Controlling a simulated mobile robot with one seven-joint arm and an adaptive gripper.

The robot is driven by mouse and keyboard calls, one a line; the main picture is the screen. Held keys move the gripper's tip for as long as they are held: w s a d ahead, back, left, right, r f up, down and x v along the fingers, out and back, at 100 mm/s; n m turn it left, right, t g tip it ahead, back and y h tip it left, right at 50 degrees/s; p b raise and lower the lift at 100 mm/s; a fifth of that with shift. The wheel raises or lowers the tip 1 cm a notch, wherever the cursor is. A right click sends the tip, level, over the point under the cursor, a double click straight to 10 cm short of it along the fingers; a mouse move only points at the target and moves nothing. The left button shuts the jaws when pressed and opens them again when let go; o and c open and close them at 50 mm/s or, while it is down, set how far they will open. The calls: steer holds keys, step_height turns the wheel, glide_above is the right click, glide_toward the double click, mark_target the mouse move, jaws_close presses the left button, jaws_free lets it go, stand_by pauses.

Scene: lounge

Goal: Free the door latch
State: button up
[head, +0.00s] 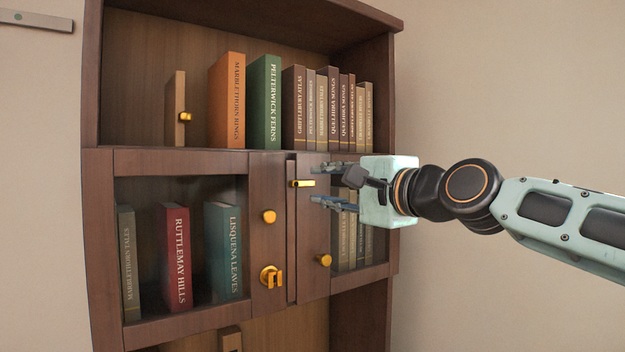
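The cabinet has a left glass door (180,160) and a right glass door (312,225), which meet at a dark upright seam. A small gold bar (303,183) lies level on the right door's frame near the seam. A gold latch-like fitting (271,277) with a bent tab sits low on the left door's frame. I cannot tell which is the door latch. My gripper (314,186) is open, fingers pointing left, one above the other, in front of the right door. The gold bar is just left of the fingertips, level with the gap; contact cannot be told.
Round gold knobs sit on the left door (268,216) and right door (324,260). Books stand behind the glass and on the open shelf above, including an orange book (228,100) and a green book (265,100). Bare wall (500,80) lies to the right.

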mark_target(308, 183)
steer(key=shift+p+x, duration=0.45)
steer(key=shift+x, duration=1.55)
jaws_close()
